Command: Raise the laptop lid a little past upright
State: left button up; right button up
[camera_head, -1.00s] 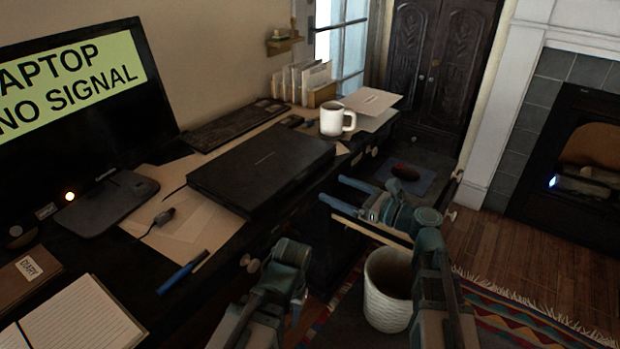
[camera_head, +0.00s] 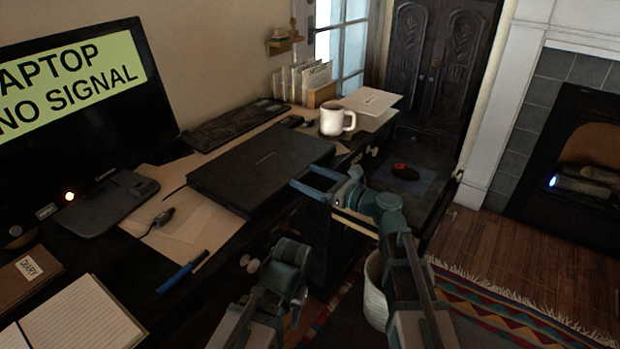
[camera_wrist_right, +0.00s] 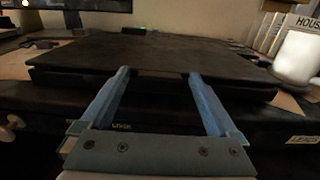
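The black laptop (camera_head: 262,165) lies closed on the desk, its lid flat down. It also shows in the right wrist view (camera_wrist_right: 150,55), with its front edge facing me. My right gripper (camera_head: 305,178) is open and empty, its two blue fingers pointing at the laptop's front edge. In the right wrist view the fingertips (camera_wrist_right: 158,74) reach the front edge or lie just short of it; I cannot tell whether they touch. My left gripper (camera_head: 290,250) is low in front of the desk, away from the laptop; its finger opening is not clear.
A white mug (camera_head: 337,121) stands behind the laptop's right end. A monitor (camera_head: 80,110) stands at left, a keyboard (camera_head: 232,124) behind. A blue pen (camera_head: 183,272) lies near the front edge. An open drawer with a red mouse (camera_head: 405,171) is at right, above a white basket (camera_head: 375,290).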

grip_shut()
dwell(0.3)
